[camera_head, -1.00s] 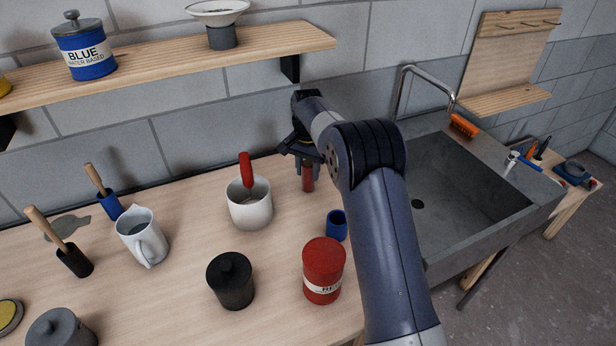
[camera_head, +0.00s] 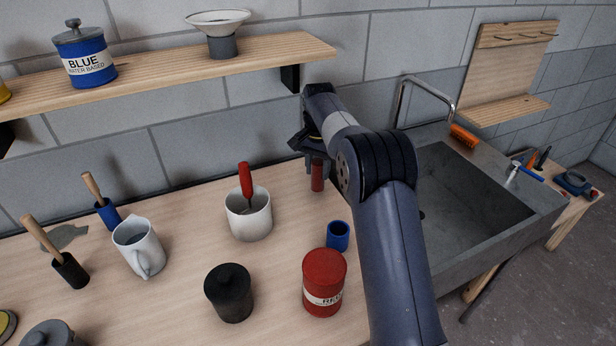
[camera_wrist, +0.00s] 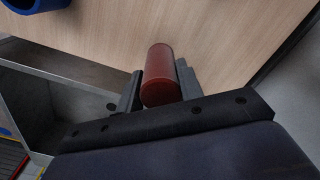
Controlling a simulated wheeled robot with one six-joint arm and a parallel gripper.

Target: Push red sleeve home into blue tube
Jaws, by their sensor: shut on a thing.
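The red sleeve (camera_head: 317,175) is held upright in my gripper (camera_head: 312,168), which is shut on it above the back of the bench. In the wrist view the sleeve (camera_wrist: 160,76) sits between the two fingers of my gripper (camera_wrist: 158,92). The blue tube (camera_head: 338,236) stands upright on the bench, open end up, nearer the front than the sleeve and a little to its right. The tube's rim (camera_wrist: 36,5) also shows at the top left of the wrist view. The sleeve and tube are apart.
A red tin (camera_head: 323,282) stands just in front of the tube. A white pot with a red-handled tool (camera_head: 249,216) is left of the gripper. The sink (camera_head: 470,200) is at right.

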